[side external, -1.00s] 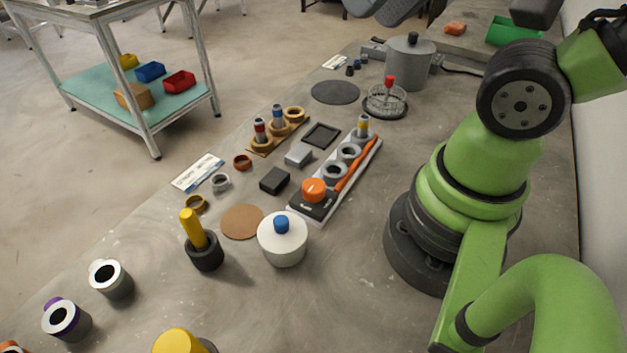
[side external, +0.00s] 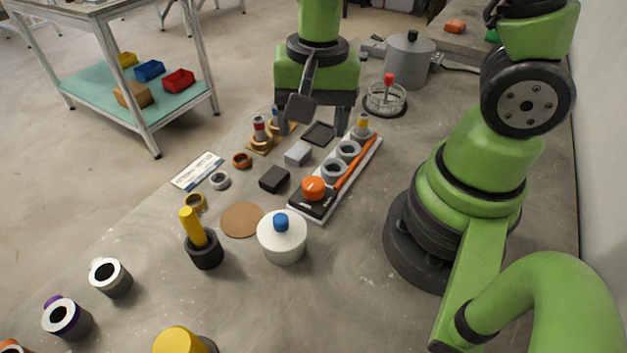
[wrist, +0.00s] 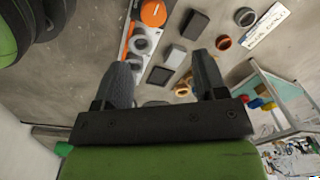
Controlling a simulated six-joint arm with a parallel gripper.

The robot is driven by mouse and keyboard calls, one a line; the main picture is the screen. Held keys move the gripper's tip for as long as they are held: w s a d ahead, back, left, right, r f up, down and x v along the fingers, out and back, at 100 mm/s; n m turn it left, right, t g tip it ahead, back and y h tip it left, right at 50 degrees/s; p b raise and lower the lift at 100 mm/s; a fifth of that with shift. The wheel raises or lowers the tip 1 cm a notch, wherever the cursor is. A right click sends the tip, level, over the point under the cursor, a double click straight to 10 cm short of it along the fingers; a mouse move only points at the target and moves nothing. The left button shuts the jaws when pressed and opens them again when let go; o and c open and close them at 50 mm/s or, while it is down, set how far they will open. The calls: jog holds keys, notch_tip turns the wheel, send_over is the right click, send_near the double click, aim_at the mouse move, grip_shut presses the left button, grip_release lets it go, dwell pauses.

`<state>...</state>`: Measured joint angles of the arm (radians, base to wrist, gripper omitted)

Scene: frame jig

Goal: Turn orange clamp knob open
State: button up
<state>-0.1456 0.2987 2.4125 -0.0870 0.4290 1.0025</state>
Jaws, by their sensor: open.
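The orange clamp knob (side external: 314,188) sits on the black block at the near end of a pale rail jig (side external: 309,217), with an orange bar running along the rail. In the wrist view the knob (wrist: 154,13) is near the top edge, beyond my fingertips. My gripper (side external: 311,128) points down above the far part of the work area, behind the knob in the side view. In the wrist view its two fingers (wrist: 163,68) are wide apart with nothing held between them. Whether the knob's clamp is tight or loose cannot be told.
Grey rings (side external: 333,169) sit on the rail beside the bar. A black block (side external: 274,180) and a grey block (side external: 298,153) lie left of it. A white jar with a blue knob (side external: 283,240) stands just in front.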

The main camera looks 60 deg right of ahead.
aim_at(314, 182)
notch_tip(314, 182, down, 3)
jog(key=shift+s+r+m+g, duration=0.1)
jog(key=shift+s+m+g, duration=0.05)
jog(key=shift+m+g, duration=0.2)
notch_tip(314, 182, down, 9)
jog(key=shift+f, duration=0.2)
jog(key=c, duration=0.9)
